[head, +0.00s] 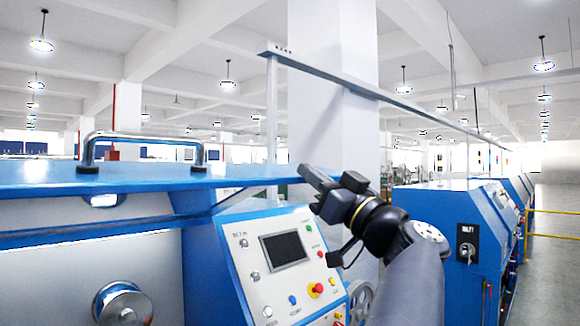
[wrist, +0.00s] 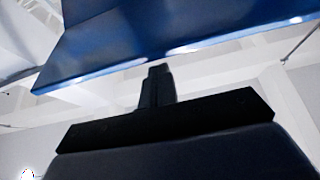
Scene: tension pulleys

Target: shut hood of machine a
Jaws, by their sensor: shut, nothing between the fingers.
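The blue hood (head: 235,178) of the near machine is raised, seen nearly edge-on across the left of the head view, with a chrome handle (head: 143,138) on top. I take this to be machine a; no label confirms it. Below it stand the machine's light panel and control console (head: 285,262). My gripper (head: 310,174) is shut and empty at the hood's right end. In the wrist view the closed fingers (wrist: 157,74) point at the edge of a blue panel (wrist: 180,30), apparently the hood's underside. I cannot tell whether they touch it.
A metal spool (head: 122,303) sits on the machine at lower left. A thin strut (head: 222,203) runs below the hood. A post and overhead rail (head: 272,120) stand behind. More blue machines (head: 450,215) line the right, beside a yellow rail (head: 555,212) and open floor.

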